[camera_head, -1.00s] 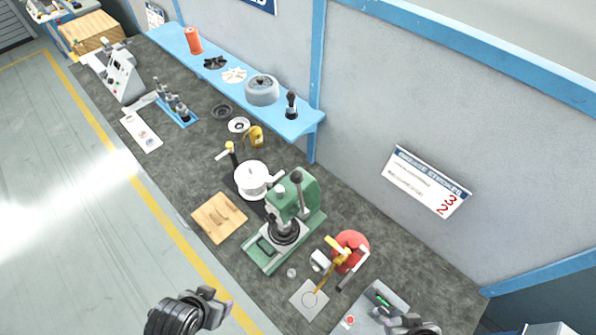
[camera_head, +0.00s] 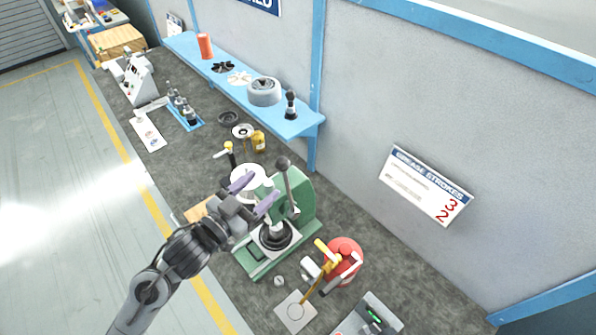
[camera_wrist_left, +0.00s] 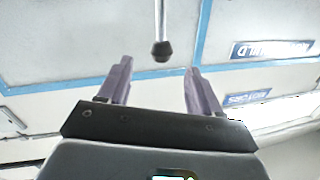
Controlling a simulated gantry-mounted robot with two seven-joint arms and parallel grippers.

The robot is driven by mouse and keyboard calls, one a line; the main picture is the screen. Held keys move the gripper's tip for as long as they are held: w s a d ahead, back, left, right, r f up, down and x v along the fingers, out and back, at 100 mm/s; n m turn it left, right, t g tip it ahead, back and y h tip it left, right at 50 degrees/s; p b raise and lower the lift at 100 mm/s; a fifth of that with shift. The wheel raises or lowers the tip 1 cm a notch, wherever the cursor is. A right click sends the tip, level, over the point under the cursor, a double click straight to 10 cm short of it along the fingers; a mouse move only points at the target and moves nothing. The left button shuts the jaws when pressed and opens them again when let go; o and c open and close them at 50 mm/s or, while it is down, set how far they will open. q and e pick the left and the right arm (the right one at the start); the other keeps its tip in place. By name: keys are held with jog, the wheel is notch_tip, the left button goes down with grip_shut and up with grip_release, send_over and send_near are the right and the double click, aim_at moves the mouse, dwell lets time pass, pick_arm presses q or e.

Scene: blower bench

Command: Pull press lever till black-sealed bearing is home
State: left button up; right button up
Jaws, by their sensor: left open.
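The green press (camera_head: 306,198) stands on the bench. Its lever (camera_head: 288,187) rises steeply to a dark knob (camera_head: 282,163). A dark round part (camera_head: 275,238) sits on the press base below the ram; I cannot tell how deep the bearing is seated or make out its seal. My left gripper (camera_head: 254,191) is open and empty, just left of the lever in the head view, covering part of the press head. In the left wrist view the lever's black knob (camera_wrist_left: 161,52) shows between the two spread fingers (camera_wrist_left: 157,72), apart from both. My right gripper is out of view.
A white pot (camera_head: 262,173) and a wooden board (camera_head: 197,211) lie partly behind my left arm. A red drum (camera_head: 346,251) with a yellow-handled tool (camera_head: 328,252) stands right of the press. A blue shelf (camera_head: 225,88) runs along the wall.

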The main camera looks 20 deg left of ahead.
aim_at(287, 159)
pick_arm(q)
jog(key=shift+w+d+r, duration=0.1)
jog(key=shift+w+r, duration=0.25)
jog(key=shift+w, duration=0.45)
jog(key=p+x, duration=0.2)
jog(key=x, duration=0.7)
jog(key=shift+w+d+p, duration=0.15)
jog(key=shift+p, duration=0.15)
jog(key=shift+f, duration=0.1)
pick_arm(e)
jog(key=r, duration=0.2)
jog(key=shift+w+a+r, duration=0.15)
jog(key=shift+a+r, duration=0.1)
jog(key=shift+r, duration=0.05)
pick_arm(q)
jog(key=shift+c, duration=0.3)
grip_shut()
